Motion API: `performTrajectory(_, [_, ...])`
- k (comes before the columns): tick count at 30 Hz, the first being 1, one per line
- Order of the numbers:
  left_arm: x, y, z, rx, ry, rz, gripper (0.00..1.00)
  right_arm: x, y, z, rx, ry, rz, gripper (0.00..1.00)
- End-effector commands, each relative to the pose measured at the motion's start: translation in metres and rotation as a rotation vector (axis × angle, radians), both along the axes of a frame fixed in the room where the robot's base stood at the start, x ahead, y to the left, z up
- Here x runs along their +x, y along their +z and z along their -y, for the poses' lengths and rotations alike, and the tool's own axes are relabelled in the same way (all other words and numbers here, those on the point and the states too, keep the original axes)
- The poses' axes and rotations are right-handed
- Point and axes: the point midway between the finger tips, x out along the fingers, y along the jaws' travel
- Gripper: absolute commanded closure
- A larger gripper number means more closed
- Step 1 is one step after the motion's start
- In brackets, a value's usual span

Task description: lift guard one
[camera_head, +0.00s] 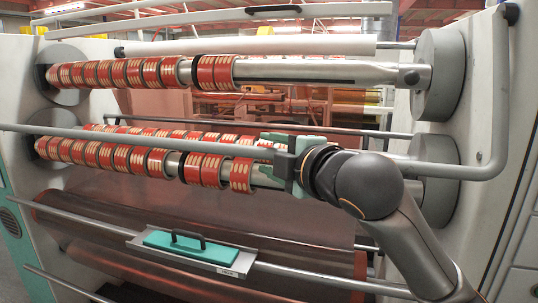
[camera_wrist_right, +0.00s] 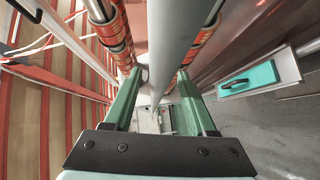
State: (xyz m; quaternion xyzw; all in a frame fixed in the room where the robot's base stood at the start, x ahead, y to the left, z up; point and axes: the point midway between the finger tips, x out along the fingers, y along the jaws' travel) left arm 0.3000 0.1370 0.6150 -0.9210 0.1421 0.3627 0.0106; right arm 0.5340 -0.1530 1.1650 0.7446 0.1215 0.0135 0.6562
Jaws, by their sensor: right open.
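A long grey guard bar (camera_head: 120,133) crosses in front of the lower tape shaft. At the right it bends up into a pale upright tube (camera_head: 502,95). I cannot tell for certain that this is guard one. My right gripper (camera_head: 268,154) is at the bar right of the middle, with its green fingers open above and below it. In the right wrist view the bar (camera_wrist_right: 175,40) runs between the two open fingers (camera_wrist_right: 158,90); contact cannot be made out. My left gripper is not in view.
Red tape rolls sit on an upper shaft (camera_head: 310,72) and on a lower shaft behind the bar. A teal box with a black handle (camera_head: 188,246) sits on a ledge below. Grey round end plates (camera_head: 440,75) stand at the right.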

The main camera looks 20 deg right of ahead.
Motion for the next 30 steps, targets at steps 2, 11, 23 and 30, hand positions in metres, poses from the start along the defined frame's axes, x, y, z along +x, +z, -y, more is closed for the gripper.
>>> performTrajectory(2, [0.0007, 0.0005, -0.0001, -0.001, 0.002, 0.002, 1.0, 0.0039, -0.0004, -0.001, -0.001, 0.0, 0.001, 0.43])
performTrajectory(11, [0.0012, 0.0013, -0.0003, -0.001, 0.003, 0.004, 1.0, 0.0055, -0.0005, -0.0013, -0.001, 0.0, 0.001, 0.43])
performTrajectory(23, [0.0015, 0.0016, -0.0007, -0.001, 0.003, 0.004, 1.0, 0.0052, -0.0006, -0.0012, -0.001, 0.0, 0.0, 0.88])
performTrajectory(30, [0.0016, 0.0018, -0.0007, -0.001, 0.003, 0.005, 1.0, 0.0052, -0.0008, -0.0012, -0.001, 0.0, 0.0, 1.0])
